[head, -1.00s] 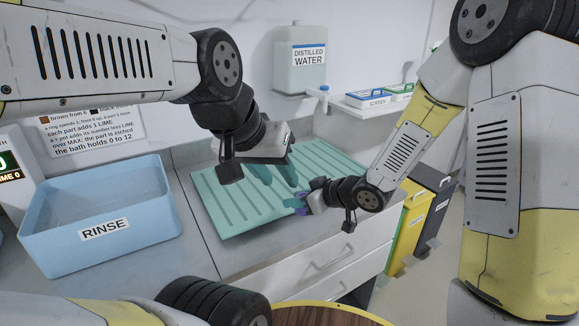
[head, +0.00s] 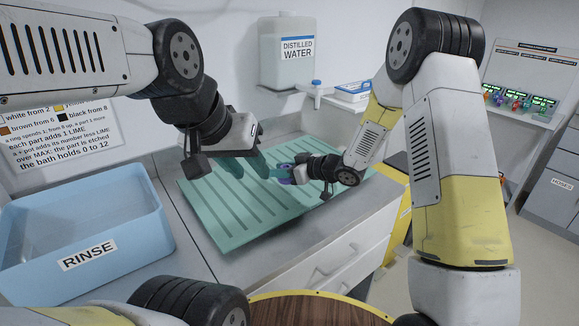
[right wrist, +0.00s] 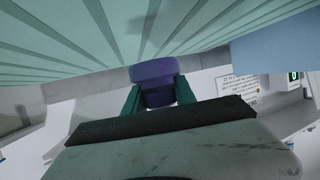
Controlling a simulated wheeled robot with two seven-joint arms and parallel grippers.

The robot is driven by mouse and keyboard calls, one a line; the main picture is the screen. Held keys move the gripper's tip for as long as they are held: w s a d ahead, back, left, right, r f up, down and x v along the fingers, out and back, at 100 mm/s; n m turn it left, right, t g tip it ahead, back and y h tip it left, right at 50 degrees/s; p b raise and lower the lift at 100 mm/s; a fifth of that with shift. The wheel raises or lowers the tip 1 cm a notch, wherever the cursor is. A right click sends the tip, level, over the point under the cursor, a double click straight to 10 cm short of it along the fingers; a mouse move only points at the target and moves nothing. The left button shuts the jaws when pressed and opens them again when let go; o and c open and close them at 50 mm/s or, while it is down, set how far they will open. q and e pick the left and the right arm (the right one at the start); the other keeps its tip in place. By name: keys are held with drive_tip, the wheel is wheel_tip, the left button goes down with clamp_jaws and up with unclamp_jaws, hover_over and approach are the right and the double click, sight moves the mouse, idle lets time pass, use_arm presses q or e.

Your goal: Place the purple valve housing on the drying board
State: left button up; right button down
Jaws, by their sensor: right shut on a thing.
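The purple valve housing (head: 286,174) is held in my right gripper (head: 283,173), above the right part of the ribbed teal drying board (head: 222,218) in the head view. In the right wrist view the housing (right wrist: 152,72) sits between the two green fingers, with the ribbed board (right wrist: 60,45) close to it. I cannot tell whether the housing touches the board. My left gripper (head: 246,163) hangs over the board just left of the housing. Its teal fingers look apart with nothing between them. My arms hide part of the board.
A blue RINSE tub (head: 120,262) stands at the left. Drawers (head: 335,255) lie below the counter's front edge. A round wooden top (head: 315,310) is in front of me. The board's front left is bare.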

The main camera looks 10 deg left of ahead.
drive_tip(key=w, duration=0.3)
drive_tip(key=shift+w+d+f, duration=0.1)
drive_tip(key=shift+w+f, duration=0.1)
drive_tip(key=shift+w, duration=0.15)
drive_tip(key=shift+w+f, duration=0.15)
drive_tip(key=shift+f, duration=1.6)
drive_tip(key=shift+f, duration=0.1)
drive_tip(key=c, duration=1)
unclamp_jaws()
